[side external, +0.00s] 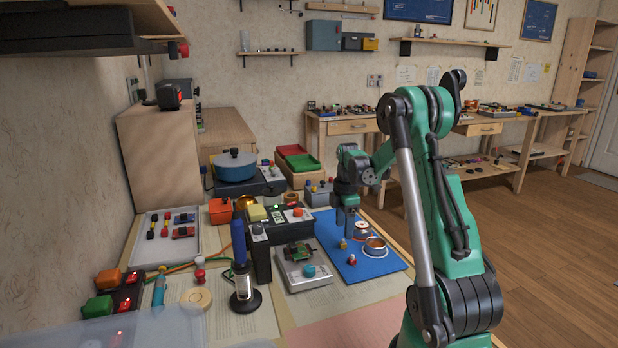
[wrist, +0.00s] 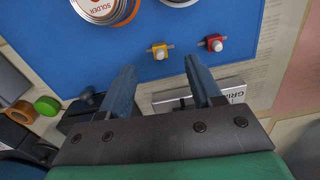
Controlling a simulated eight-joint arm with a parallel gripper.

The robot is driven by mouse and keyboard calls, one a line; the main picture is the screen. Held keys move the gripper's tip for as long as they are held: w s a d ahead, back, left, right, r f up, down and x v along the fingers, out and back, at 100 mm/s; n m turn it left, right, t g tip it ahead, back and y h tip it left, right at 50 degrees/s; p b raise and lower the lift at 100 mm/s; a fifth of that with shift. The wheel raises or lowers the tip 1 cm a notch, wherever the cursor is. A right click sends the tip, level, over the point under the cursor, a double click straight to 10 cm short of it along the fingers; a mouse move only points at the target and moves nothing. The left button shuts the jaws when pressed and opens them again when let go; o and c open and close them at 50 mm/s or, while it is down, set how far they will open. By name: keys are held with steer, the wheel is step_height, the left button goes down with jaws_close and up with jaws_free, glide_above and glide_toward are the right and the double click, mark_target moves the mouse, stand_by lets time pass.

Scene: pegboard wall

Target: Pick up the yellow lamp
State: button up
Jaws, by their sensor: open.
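The yellow lamp (wrist: 159,50) is a small yellow piece with a pale dome and short side leads, lying on the blue mat (wrist: 120,50). In the side external view, the small yellow lamp (side external: 343,244) is on the mat's left part. My gripper (wrist: 160,68) is open and empty, and the lamp appears just beyond the gap between its fingertips in the wrist view. In the side external view, my gripper (side external: 346,226) points down above the mat, close over the lamp. A similar red lamp (wrist: 214,44) lies right of the yellow one in the wrist view.
A solder spool (wrist: 100,8) and a copper-coloured coil (side external: 375,245) are on the mat. A grey box with a blue knob (side external: 303,270) and a green circuit board (side external: 299,252) stand left of the mat. The mat's near part is clear.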

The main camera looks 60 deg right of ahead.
mark_target(343, 243)
steer(key=shift+f, duration=2)
jaws_close()
